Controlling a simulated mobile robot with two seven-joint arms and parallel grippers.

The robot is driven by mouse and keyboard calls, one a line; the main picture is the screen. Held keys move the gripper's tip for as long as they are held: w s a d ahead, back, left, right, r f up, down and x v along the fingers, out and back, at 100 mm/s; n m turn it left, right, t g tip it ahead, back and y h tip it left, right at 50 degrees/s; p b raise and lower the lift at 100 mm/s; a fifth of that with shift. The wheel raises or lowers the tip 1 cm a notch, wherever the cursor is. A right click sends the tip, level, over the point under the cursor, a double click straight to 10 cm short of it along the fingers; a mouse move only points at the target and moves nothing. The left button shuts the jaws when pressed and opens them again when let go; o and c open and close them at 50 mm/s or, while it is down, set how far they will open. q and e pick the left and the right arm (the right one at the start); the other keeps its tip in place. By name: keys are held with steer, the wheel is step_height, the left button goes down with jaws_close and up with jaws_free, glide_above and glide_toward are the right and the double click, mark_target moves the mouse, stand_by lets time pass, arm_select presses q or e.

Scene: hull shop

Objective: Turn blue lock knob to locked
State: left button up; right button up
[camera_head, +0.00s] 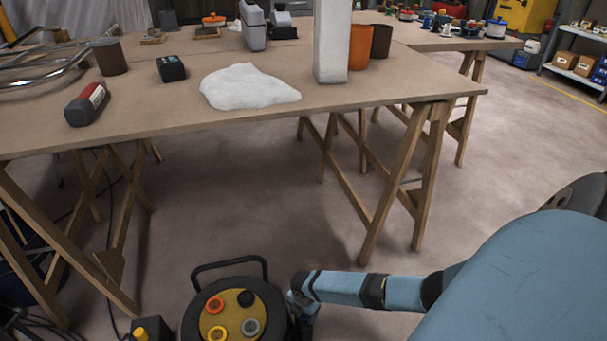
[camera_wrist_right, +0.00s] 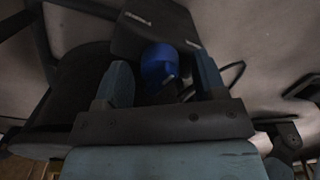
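The blue lock knob (camera_wrist_right: 160,62) shows in the right wrist view, standing at a black box (camera_wrist_right: 155,30) with small white lettering. My right gripper (camera_wrist_right: 163,82) is open, with one finger left of the knob and one right of it. Gaps show on both sides, and I cannot tell whether the tips reach past the knob. In the head view my right gripper (camera_head: 301,304) is low beside the right side of a black cable reel (camera_head: 190,322), where the knob is hidden. My left gripper is not in view.
The reel has a yellow face (camera_head: 232,314) with several coloured round parts and a black handle (camera_head: 228,264). A wooden trestle table (camera_head: 330,108) stands beyond. Concrete floor lies open between.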

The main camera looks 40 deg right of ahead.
steer(key=c, duration=0.9)
arm_select(q)
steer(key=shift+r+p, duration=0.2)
steer(key=shift+p, duration=0.15)
arm_select(e)
steer(key=shift+r+m, duration=0.1)
steer(key=shift+m, duration=0.2)
steer(key=m+p, duration=0.2)
steer(key=shift+m, duration=0.3)
steer(key=m+p, duration=0.1)
steer(key=m, duration=0.1)
steer(key=shift+m+p, duration=0.35)
steer(key=shift+m, duration=0.05)
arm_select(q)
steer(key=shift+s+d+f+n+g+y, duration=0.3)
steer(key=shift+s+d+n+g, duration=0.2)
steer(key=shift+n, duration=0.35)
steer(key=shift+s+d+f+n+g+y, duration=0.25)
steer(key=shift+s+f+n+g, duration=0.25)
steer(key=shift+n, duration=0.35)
arm_select(e)
steer(key=shift+m, duration=0.7)
arm_select(q)
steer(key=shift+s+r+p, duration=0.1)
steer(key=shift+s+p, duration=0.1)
steer(key=shift+p, duration=0.1)
